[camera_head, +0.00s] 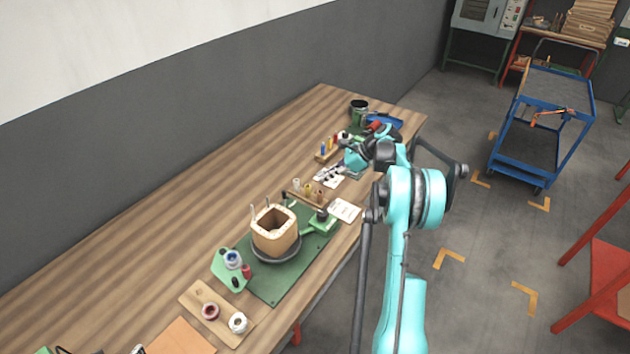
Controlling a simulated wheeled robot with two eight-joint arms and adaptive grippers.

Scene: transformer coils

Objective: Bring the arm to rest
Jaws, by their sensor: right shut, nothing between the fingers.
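My right arm, teal with black joints, reaches in from the lower right and extends over the far part of the wooden workbench (190,185). Its right gripper (346,167) is shut and empty near the bench's right side, close to a white sheet with small tools (328,176). The fingertips are small and hard to make out from here. My left gripper is not in view.
A dark pot (358,107) stands at the far end. A blue cart (529,140) is on the open floor at right.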

